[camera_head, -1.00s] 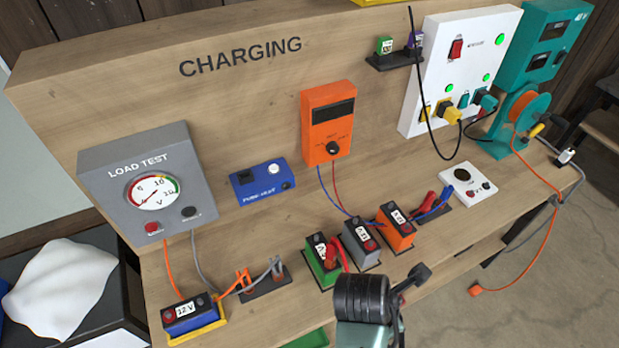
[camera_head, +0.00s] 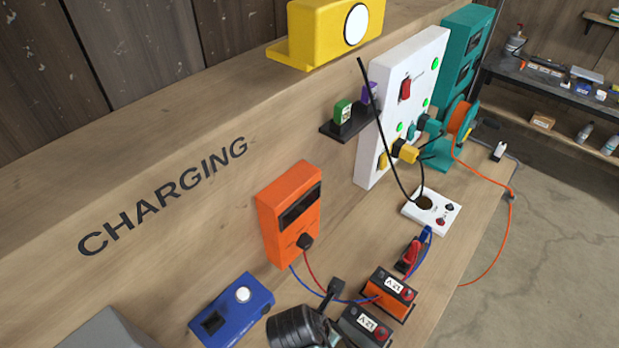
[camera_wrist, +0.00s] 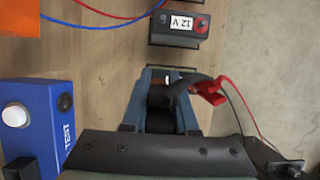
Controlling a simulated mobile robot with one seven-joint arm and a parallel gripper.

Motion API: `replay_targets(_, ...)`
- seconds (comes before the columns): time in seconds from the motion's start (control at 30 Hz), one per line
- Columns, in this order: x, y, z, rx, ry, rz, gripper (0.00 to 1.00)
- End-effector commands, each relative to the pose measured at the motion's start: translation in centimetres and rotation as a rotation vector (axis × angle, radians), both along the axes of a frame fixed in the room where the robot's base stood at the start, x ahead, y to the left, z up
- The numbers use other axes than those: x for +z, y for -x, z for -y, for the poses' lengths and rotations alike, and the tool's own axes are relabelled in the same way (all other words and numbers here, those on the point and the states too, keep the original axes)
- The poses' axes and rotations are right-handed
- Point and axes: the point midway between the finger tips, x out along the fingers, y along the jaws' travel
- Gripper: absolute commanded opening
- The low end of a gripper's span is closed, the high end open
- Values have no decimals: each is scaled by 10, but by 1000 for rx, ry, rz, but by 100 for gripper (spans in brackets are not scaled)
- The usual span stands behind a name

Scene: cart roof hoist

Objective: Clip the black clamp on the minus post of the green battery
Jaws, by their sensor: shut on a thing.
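In the wrist view my gripper (camera_wrist: 166,78) is shut on the black clamp (camera_wrist: 158,97), a dark piece between the blue-grey fingers. A thick dark lead curves from it to the right. A red clamp (camera_wrist: 208,92) with a thin red lead is just right of the fingers. I cannot tell whether the black clamp touches a post. In the head view my wrist is at the bottom edge, and the clamp is hidden.
A grey 12 V battery (camera_head: 366,327) stands close to my wrist, and an orange battery (camera_head: 388,293) beyond it. The orange meter (camera_head: 290,215) has red and blue leads across the bench. The blue tester (camera_head: 231,310) lies left. A white socket plate (camera_head: 431,210) is farther right.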

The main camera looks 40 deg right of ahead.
Motion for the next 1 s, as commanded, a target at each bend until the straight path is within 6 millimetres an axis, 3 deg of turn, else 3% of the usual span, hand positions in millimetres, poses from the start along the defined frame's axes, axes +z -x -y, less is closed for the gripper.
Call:
replay_targets(0.47,-1,0,1,1,7,1,0)
replay_targets(1.0,-44,0,1,0,6,0,0)
